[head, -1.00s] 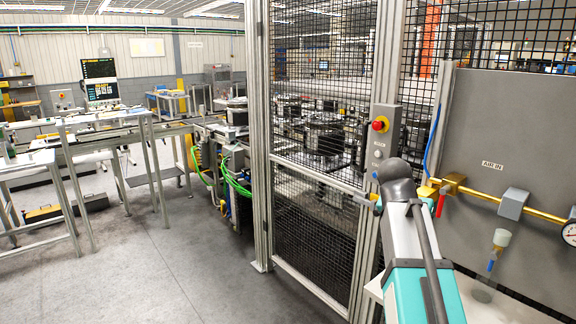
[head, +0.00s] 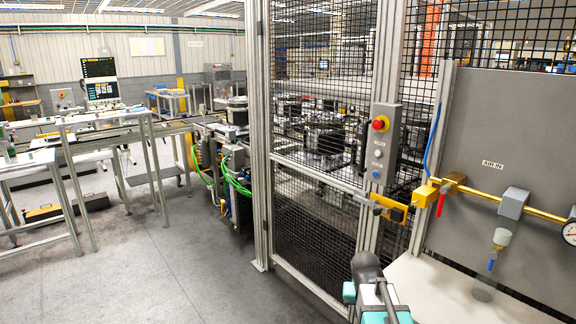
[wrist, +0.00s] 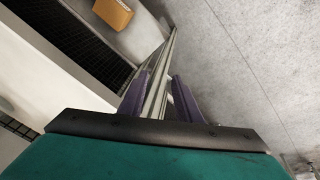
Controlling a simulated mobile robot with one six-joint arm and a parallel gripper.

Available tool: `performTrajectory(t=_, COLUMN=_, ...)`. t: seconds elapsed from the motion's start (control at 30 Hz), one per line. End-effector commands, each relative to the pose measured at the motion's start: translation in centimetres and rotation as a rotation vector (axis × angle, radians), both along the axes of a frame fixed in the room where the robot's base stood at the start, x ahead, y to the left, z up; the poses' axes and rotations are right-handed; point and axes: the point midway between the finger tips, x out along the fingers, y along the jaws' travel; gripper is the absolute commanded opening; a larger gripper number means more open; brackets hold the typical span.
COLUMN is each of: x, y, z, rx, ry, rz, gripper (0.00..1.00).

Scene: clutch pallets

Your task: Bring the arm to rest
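My arm (head: 372,285) shows at the bottom of the head view, right of centre, low in front of the mesh fence; its gripper end is hidden there. In the wrist view my gripper (wrist: 160,80) shows two purple fingers standing apart, with no object held between them. A pale metal post (wrist: 157,88) is seen between and beyond the fingers. The grey floor lies past them.
A mesh fence door (head: 315,150) with a control box and red stop button (head: 380,124) stands ahead. A grey panel (head: 500,130) with a yellow air pipe and a white shelf (head: 440,290) are at right. Open floor (head: 160,270) lies at left.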

Motion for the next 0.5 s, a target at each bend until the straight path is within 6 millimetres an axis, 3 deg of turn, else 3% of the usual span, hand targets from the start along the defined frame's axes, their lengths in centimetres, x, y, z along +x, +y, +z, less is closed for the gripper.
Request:
performTrajectory(t=0.1, x=-1.5, y=1.2, z=-3.3, rx=0.025, ry=0.036, rz=0.040, gripper=0.31)
performTrajectory(t=0.5, x=-6.8, y=5.1, z=-12.9, rx=0.113, ry=0.139, rz=0.163, gripper=0.31)
